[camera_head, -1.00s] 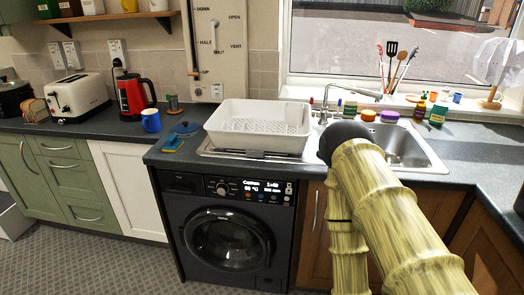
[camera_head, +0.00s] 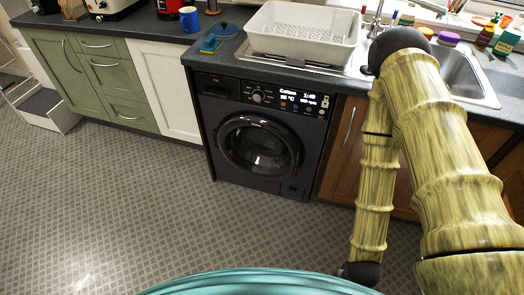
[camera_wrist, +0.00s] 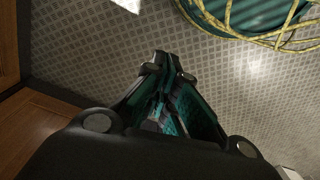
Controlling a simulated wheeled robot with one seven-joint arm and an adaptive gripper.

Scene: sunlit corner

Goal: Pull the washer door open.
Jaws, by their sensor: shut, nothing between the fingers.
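The black washer (camera_head: 262,140) stands under the counter in the head view, with its lit display at the top. Its round door (camera_head: 259,145) looks shut, flush with the front. My gripper (camera_wrist: 163,62) shows in the wrist view, shut and empty, pointing over the patterned floor. The washer does not show in the wrist view. In the head view my arm hangs down to the right of the washer, and my gripper is not visible there.
A wooden cupboard door (camera_head: 343,150) is right of the washer. A white cupboard (camera_head: 164,88) and green drawers (camera_head: 112,90) are to its left. A white dish rack (camera_head: 300,35) stands on the counter above. The floor (camera_head: 130,200) before the washer is clear.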

